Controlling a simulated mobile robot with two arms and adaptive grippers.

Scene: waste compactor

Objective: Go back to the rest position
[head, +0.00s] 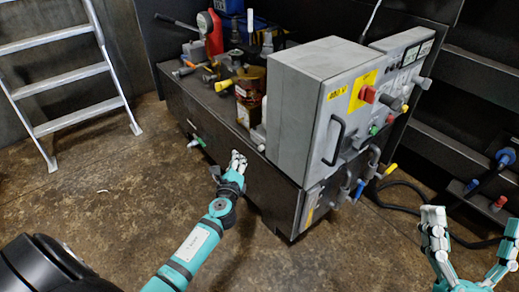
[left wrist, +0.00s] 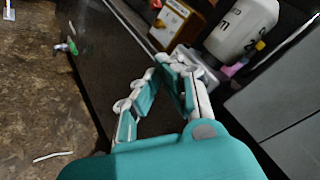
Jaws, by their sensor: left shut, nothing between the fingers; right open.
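My left gripper (head: 238,160) is in front of the black workbench's (head: 228,137) near side, left of the grey control box (head: 305,95). It also shows in the left wrist view (left wrist: 160,68), with its fingertips together and nothing between them. The dark bench side lies behind the fingers; whether they touch it I cannot tell. My right gripper (head: 472,220) is at the lower right of the head view, fingers spread wide and empty, above the floor.
Tools, a red device (head: 212,32) and a rust-coloured can (head: 250,88) stand on the bench. A ladder (head: 75,75) leans at the left. A black cable (head: 405,208) lies right of the control box. The brown floor (head: 110,200) at left is mostly clear.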

